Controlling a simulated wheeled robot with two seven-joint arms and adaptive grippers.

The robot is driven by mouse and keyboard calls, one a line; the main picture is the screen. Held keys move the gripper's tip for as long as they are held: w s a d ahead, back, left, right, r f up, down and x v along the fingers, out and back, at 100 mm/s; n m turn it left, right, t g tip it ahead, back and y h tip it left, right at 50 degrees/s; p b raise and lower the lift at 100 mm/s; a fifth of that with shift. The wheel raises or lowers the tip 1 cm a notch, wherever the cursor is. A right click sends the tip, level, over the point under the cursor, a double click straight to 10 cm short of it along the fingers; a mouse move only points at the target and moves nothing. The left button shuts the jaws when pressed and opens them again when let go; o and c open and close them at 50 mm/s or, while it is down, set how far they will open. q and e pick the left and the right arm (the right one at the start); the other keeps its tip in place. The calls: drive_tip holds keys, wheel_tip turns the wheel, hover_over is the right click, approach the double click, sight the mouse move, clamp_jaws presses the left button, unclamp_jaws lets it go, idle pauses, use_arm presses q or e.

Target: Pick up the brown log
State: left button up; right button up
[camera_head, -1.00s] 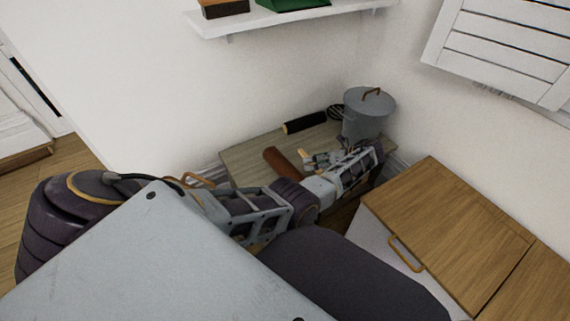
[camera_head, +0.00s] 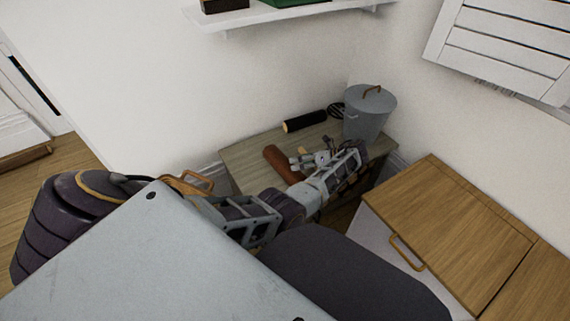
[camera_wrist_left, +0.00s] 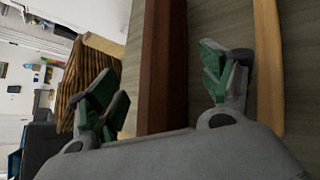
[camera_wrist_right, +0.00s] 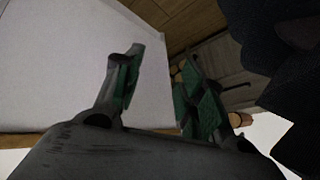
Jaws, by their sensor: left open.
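The brown log (camera_head: 281,163) lies on the low wooden table (camera_head: 245,160) against the wall. My left gripper (camera_head: 300,160) is open at the log's right side in the head view. In the left wrist view the log (camera_wrist_left: 163,65) runs lengthwise between the open fingers (camera_wrist_left: 170,85), with a gap to the right finger. Whether a finger touches it I cannot tell. My right gripper (camera_wrist_right: 155,90) is open and empty in its own wrist view, facing a pale surface. It does not show in the head view.
A black log with a pale end (camera_head: 305,121) lies behind the brown one. A grey lidded bin (camera_head: 369,112) stands at the table's right back. A wooden-topped cabinet (camera_head: 450,225) is at right. A white shelf (camera_head: 290,18) hangs above. A wicker basket (camera_wrist_left: 92,75) shows in the left wrist view.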

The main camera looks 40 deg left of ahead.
sight(285, 167)
use_arm(q)
drive_tip(key=shift+b+x, duration=1)
drive_tip(key=shift+x, duration=0.8)
drive_tip(key=shift+s+a+f+b, duration=0.3)
drive_tip(key=shift+a+f, duration=0.1)
drive_tip(key=shift+a, duration=0.15)
use_arm(e)
drive_tip(key=shift+w+a+f+y, duration=0.15)
drive_tip(key=shift+f, duration=0.4)
drive_tip(key=shift+w+a+f+y, duration=0.1)
drive_tip(key=shift+w+f+y, duration=0.05)
drive_tip(key=shift+f, duration=0.4)
drive_tip(key=shift+s+f, duration=0.1)
drive_tip(key=shift+s, duration=0.1)
use_arm(q)
drive_tip(key=c, duration=1.5)
drive_tip(key=shift+w+a, duration=0.1)
use_arm(e)
drive_tip(key=shift+w+r, duration=0.25)
drive_tip(key=shift+w, duration=0.15)
